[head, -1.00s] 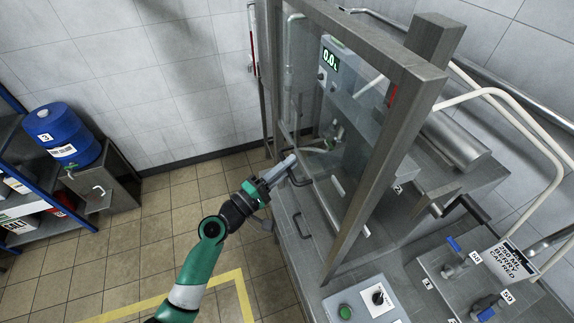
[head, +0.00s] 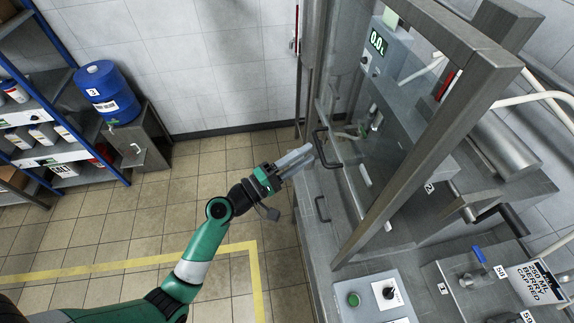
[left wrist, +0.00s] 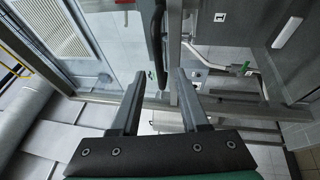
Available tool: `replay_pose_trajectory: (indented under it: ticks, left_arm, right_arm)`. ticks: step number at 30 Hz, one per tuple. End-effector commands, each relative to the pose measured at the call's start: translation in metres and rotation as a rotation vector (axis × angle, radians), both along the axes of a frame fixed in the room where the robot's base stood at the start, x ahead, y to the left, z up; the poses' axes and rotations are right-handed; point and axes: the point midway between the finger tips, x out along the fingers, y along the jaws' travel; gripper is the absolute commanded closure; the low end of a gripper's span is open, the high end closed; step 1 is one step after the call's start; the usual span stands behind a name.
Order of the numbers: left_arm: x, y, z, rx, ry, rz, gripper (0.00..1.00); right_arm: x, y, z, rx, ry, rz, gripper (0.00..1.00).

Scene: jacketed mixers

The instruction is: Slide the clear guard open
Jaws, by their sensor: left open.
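The clear guard (head: 408,125) is a see-through panel in a grey metal frame on the mixer's near side. Its dark bar handle (head: 327,149) stands out from the frame's left side. My left gripper (head: 308,158) is open beside this handle. In the left wrist view the black handle (left wrist: 157,45) lies upright just ahead of the gap between the two fingers of the left gripper (left wrist: 160,80). The fingers are apart and empty; contact with the handle cannot be told. My right gripper is not in view.
A second handle (head: 322,209) sits lower on the steel cabinet front. A control box (head: 370,297) with a green button stands at the near corner. A blue drum (head: 106,92) on a steel stand and a shelf rack (head: 60,80) are at left. The tiled floor between is clear.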

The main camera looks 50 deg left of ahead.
Motion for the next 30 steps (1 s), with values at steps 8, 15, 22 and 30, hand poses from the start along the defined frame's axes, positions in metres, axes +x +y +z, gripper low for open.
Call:
replay_pose_trajectory:
  ticks: [8, 15, 22, 30]
  left_arm:
    - [-0.056, 0.008, -0.012, 0.001, 0.000, 0.003, 0.55]
    - [-0.067, 0.009, -0.011, 0.000, -0.001, 0.000, 0.55]
    - [-0.066, 0.009, -0.011, 0.000, -0.001, 0.000, 0.55]
    - [-0.064, 0.007, -0.007, 0.020, -0.007, -0.002, 0.55]
  right_arm:
    - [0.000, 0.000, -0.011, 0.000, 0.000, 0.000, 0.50]
    - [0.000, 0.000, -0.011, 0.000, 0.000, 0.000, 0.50]
    - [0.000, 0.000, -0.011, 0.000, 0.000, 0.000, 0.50]
    - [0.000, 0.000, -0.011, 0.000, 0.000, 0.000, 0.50]
